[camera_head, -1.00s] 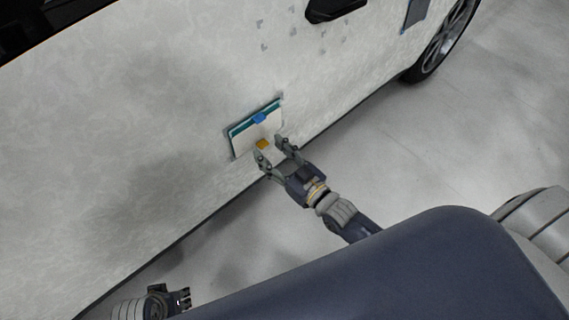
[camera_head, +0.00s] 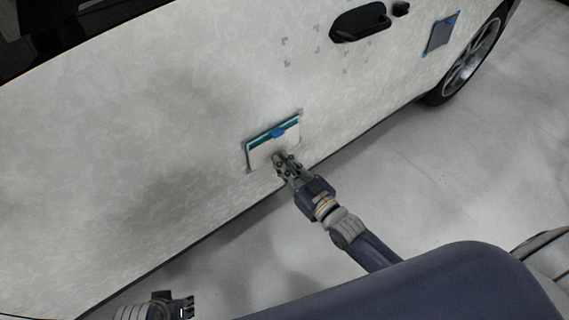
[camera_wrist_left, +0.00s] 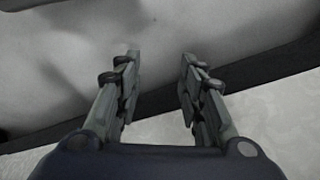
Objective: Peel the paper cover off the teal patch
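The teal patch (camera_head: 290,124) is on the light car door, tilted, showing as a teal strip along its upper edge. The pale paper cover (camera_head: 259,156) lies over the area below that strip and looks flat. A blue piece (camera_head: 277,132) sits at the middle of the upper edge. My right gripper (camera_head: 280,158) is at the lower middle of the cover, fingers close together on the spot of its orange tab, which they now hide. My left gripper (camera_wrist_left: 158,60) is open and empty in the left wrist view; it is low at the left in the head view (camera_head: 188,306).
A dark grey-blue patch (camera_head: 440,36) is on the door at the upper right, near the wheel (camera_head: 470,60). A black door handle (camera_head: 361,22) is above. The pale floor (camera_head: 450,170) at the right is clear.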

